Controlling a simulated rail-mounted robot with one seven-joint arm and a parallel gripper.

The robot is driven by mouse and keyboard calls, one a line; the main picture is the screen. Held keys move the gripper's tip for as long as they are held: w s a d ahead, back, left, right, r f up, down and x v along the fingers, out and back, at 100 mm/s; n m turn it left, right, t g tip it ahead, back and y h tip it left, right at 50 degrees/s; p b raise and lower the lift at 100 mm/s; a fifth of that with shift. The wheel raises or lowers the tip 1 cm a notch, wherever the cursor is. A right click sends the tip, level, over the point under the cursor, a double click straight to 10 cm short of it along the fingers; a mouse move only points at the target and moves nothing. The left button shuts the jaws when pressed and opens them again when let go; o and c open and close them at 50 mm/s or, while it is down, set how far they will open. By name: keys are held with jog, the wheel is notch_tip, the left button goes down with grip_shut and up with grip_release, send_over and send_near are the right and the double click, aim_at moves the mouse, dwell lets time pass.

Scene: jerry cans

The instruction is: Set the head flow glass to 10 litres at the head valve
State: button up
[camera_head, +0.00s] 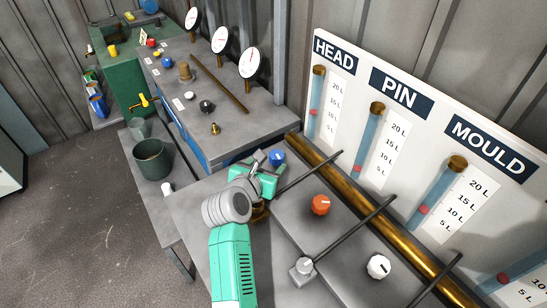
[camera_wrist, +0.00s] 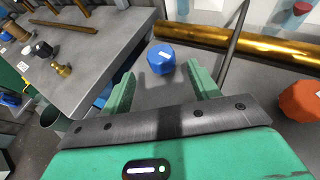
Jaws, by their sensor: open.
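The head flow glass (camera_head: 316,95) is a blue tube with a brass cap under the HEAD sign, at the left of the white board. Its red float (camera_head: 313,112) sits around the middle of the scale; the exact reading is too small to tell. A blue faceted knob (camera_head: 277,158) stands on the grey bench nearest this glass; no label shows it to be the head valve. It also shows in the wrist view (camera_wrist: 161,57). My gripper (camera_head: 268,168) is open and empty, its fingers either side of the near approach to the blue knob, which appears just beyond the fingertips.
A dark rod (camera_head: 310,172) passes right of my gripper. A brass pipe (camera_head: 375,225) runs along the board. A gauge bench (camera_head: 225,120) stands left.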

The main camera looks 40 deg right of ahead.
aim_at(275, 156)
jog(key=b+x, duration=0.3)
jog(key=x, duration=0.3)
jog(key=shift+w+d+f, duration=0.15)
jog(key=shift+d+f, duration=0.05)
jog(key=shift+d, duration=0.15)
jog(key=shift+w+d, duration=0.2)
jog(key=shift+d, duration=0.2)
jog(key=c, duration=1)
jog(key=shift+o, duration=0.2)
jog(key=b, duration=0.1)
jog(key=m+g+b, duration=0.1)
jog(key=b, duration=0.1)
jog(key=shift+w+f+h+b, duration=0.1)
jog(key=shift+f+h+b, duration=0.2)
jog(key=shift+f, duration=0.05)
jog(key=shift+r+m+g, duration=0.3)
jog(key=shift+m+g, duration=0.2)
